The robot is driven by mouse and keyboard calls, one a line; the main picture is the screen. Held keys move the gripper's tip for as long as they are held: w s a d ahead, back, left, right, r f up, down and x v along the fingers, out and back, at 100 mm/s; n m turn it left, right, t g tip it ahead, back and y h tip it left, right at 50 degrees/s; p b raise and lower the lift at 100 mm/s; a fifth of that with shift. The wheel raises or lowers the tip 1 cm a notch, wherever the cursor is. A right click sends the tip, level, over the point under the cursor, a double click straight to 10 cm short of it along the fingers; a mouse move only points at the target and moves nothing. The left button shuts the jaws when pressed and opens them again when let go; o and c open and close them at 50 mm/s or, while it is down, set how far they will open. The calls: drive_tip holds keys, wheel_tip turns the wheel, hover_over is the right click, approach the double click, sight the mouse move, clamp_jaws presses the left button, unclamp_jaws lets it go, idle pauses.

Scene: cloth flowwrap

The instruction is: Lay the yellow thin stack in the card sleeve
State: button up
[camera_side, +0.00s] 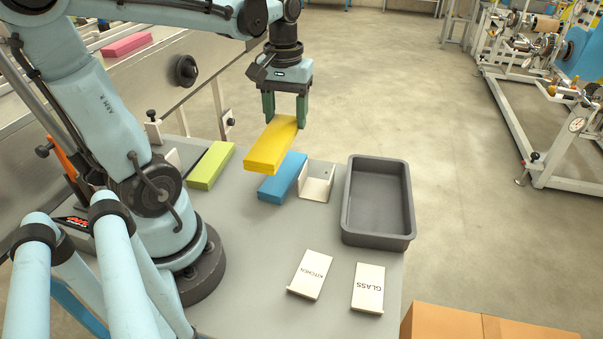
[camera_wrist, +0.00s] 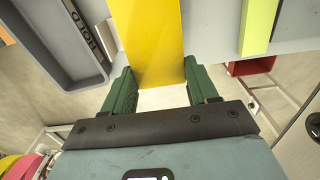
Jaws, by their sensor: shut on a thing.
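The yellow thin stack (camera_side: 270,146) is between the green fingers of my gripper (camera_side: 285,113), which is shut on its far end. It is held above the table, over and behind a blue stack (camera_side: 284,178). The wrist view shows the yellow stack (camera_wrist: 152,35) running away between both fingers (camera_wrist: 157,75). A white piece with raised walls (camera_side: 316,187), possibly the card sleeve, stands right of the blue stack. Two flat white cards, KITCHEN (camera_side: 311,275) and GLASS (camera_side: 368,289), lie at the front.
A lime-green stack (camera_side: 211,165) lies left of the blue one. A deep grey tray (camera_side: 349,210) stands at the table's right, its inside appearing empty. A pink stack (camera_side: 126,44) lies at the far left. Bare table lies in front of the blue stack.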

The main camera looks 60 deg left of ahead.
drive_tip(key=shift+w+r, duration=0.2)
drive_tip(key=shift+r, duration=0.8)
hover_over(317, 181)
drive_tip(key=w+a, duration=0.2)
drive_tip(key=w, duration=0.1)
drive_tip(key=f, duration=1.1)
drive_tip(key=shift+a+f, duration=0.2)
drive_tip(key=shift+f, duration=2.1)
drive_tip(key=shift+f, duration=0.1)
drive_tip(key=o, duration=0.7)
drive_tip(key=shift+o, duration=0.2)
